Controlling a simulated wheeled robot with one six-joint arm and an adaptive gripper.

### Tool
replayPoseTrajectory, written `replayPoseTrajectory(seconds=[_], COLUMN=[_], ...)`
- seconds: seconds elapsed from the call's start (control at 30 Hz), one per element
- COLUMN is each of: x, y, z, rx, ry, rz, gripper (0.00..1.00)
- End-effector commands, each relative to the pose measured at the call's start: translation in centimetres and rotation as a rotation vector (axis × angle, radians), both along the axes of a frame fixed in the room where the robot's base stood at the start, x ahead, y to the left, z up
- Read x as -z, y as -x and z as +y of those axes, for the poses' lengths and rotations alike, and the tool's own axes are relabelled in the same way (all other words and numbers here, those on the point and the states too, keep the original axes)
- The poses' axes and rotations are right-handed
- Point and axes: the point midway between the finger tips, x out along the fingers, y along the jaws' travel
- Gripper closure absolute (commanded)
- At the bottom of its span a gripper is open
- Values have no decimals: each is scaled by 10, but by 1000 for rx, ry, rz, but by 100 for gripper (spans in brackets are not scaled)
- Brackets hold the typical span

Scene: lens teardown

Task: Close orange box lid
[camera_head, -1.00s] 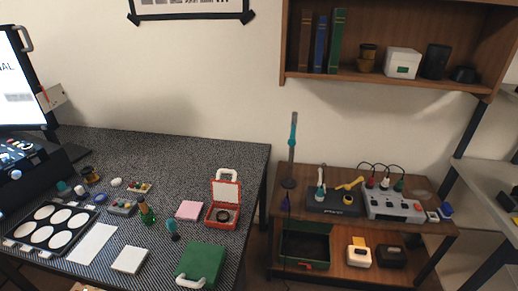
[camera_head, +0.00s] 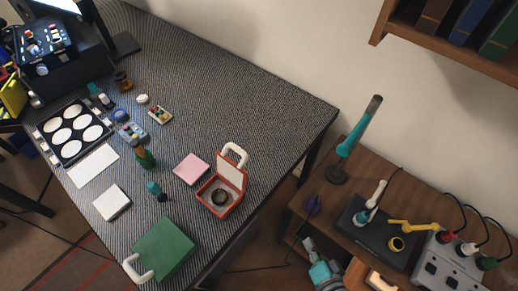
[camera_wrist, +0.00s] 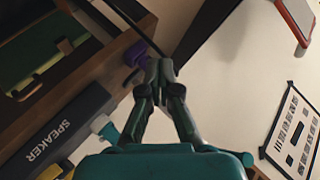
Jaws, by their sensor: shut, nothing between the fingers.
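The orange box (camera_head: 212,208) stands on the dark textured table in the head view. Its lid (camera_head: 232,171) is open and stands up at the back, with a white handle (camera_head: 236,152) above it. A dark ring (camera_head: 220,196) lies inside the box. My gripper (camera_head: 308,243) is at the lower right of the head view, off the table and beside the wooden stand, well apart from the box. In the wrist view my gripper (camera_wrist: 160,68) is shut and empty. I cannot tell whether the orange-edged shape at that view's top right is the box.
A pink pad (camera_head: 191,169) lies left of the box, and a green case (camera_head: 163,248) lies in front. The table behind the box is clear.

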Motion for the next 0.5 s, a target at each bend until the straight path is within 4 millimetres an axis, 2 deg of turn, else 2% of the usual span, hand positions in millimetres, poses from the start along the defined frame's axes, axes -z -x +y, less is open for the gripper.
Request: replayPoseTrajectory(seconds=[0.03,0.13,0.27,0.37,0.5], x=[-1,-4,-20,-42,-80], y=[-21,-55,-98,-129,-165], z=[6,20,37,48,58], rx=[-16,-64,-150,-233,-368], ry=[-64,-195,-355,-467,-603], rz=[3,22,35,41,42], gripper=[100,100,100,100,100])
